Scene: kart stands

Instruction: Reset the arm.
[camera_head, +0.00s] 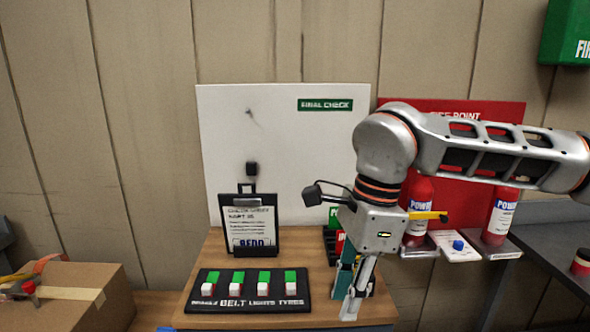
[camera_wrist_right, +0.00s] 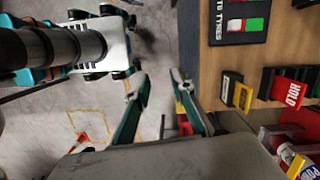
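My right arm reaches in from the right in the head view and bends down in front of the table. My right gripper (camera_head: 352,292) points down near the table's right front part. The right wrist view shows its two fingers (camera_wrist_right: 158,82) apart, with nothing between them. Below them that view shows grey floor and the table edge. My left gripper is not in the head view.
A black check panel (camera_head: 249,306) with green and white switches lies on the wooden table (camera_head: 215,255). A clipboard (camera_head: 248,224) stands behind it. A red HOLD block (camera_wrist_right: 291,88) is near the gripper.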

